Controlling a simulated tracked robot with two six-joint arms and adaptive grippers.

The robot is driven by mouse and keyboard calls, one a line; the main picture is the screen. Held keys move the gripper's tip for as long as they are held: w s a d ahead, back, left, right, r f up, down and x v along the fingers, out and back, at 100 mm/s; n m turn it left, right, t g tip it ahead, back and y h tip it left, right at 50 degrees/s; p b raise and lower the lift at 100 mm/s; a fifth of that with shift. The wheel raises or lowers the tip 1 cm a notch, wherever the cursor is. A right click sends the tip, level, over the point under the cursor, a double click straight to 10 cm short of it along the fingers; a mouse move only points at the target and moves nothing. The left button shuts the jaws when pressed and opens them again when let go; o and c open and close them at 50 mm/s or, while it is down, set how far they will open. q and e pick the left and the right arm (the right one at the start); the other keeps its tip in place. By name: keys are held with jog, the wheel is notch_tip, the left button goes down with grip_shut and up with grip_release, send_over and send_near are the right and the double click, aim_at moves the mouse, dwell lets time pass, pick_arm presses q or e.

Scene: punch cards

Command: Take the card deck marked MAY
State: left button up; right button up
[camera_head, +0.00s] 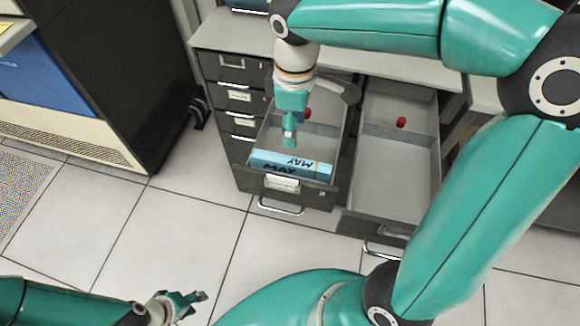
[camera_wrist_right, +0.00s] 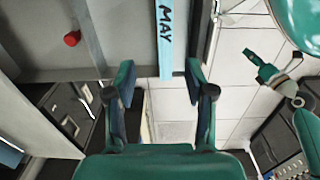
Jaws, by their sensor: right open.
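The light-blue card deck marked MAY (camera_head: 312,168) sits at the front end of an open drawer, just behind its front panel. My right gripper (camera_head: 289,138) hangs over this drawer, close above and behind the deck. In the right wrist view, the deck (camera_wrist_right: 165,40) shows as a blue strip marked MAY. There my right gripper (camera_wrist_right: 160,68) is open, its fingers to either side of the strip's line, with nothing visibly gripped. My left gripper (camera_head: 186,303) is low in the head view, over the floor and away from the drawers; its opening is unclear.
The open drawer (camera_head: 337,135) belongs to a grey cabinet (camera_head: 222,67). Another red knob (camera_wrist_right: 72,38) shows in the wrist view. Tiled floor lies clear in front.

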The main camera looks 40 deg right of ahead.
send_over(290, 160)
jog(key=f, duration=0.5)
jog(key=shift+w+d+f, duration=0.15)
jog(key=shift+d+f, duration=0.05)
jog(key=shift+d, duration=0.2)
jog(key=shift+a+f, duration=0.2)
jog(key=shift+f, duration=1.4)
jog(key=shift+a+f, duration=0.2)
jog(key=shift+f, duration=1.4)
jog(key=shift+s, duration=0.2)
grip_shut()
